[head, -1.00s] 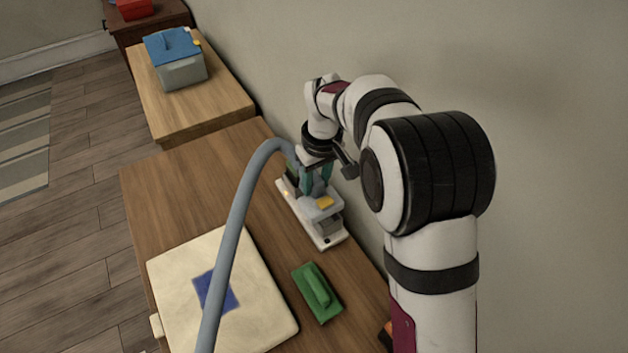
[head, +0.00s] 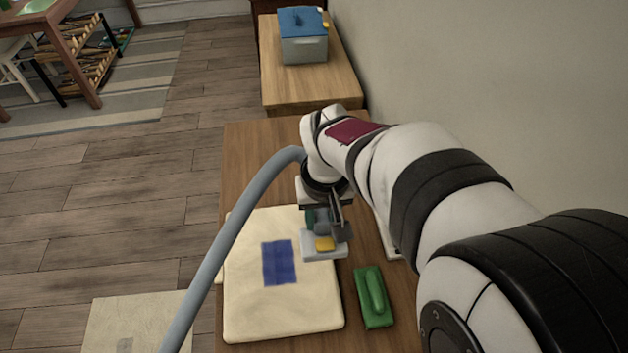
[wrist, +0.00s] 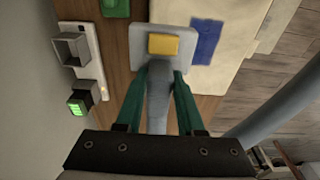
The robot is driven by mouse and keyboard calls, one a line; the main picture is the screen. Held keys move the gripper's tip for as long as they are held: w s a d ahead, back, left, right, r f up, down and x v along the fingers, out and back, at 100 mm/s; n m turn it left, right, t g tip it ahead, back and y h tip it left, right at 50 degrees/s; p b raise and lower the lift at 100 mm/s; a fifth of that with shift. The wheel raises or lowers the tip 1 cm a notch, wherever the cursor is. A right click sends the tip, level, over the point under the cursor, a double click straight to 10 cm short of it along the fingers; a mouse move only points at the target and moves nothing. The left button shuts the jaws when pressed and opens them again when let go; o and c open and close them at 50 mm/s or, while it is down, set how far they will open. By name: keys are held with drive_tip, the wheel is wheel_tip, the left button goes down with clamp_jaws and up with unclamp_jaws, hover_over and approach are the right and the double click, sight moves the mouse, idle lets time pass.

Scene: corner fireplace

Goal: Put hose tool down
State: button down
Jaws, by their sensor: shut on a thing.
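The hose tool (head: 325,246) has a pale grey flat head with a yellow block on it, and a thick grey hose (head: 232,235) arches away to the lower left. My gripper (head: 324,218) is shut on its grey neck. The wrist view shows the tool (wrist: 158,95) between my two green fingers (wrist: 160,82), its head beyond the tips. In the head view the head overlaps the right edge of a cream pad (head: 250,315); I cannot tell if it touches. A white base strip (wrist: 92,68) with a grey socket and green-lit block lies by the wall, mostly hidden in the head view.
A green brush-like block (head: 374,298) lies right of the pad on the wooden table (head: 240,150). The pad bears a blue patch (head: 279,263). A blue-lidded grey box (head: 303,45) stands on a farther table. The wall is close on the right.

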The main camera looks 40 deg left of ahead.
drive_tip(key=shift+s+a+f, duration=0.8)
drive_tip(key=shift+a+f, duration=0.55)
drive_tip(key=shift+f, duration=0.25)
drive_tip(key=shift+s+a+f, duration=0.75)
drive_tip(key=shift+a+f, duration=0.65)
drive_tip(key=shift+f, duration=0.25)
drive_tip(key=shift+s+a+f, duration=0.8)
drive_tip(key=shift+a+f, duration=0.55)
drive_tip(key=shift+f, duration=0.25)
drive_tip(key=shift+f, duration=0.1)
drive_tip(key=c, duration=0.5)
unclamp_jaws()
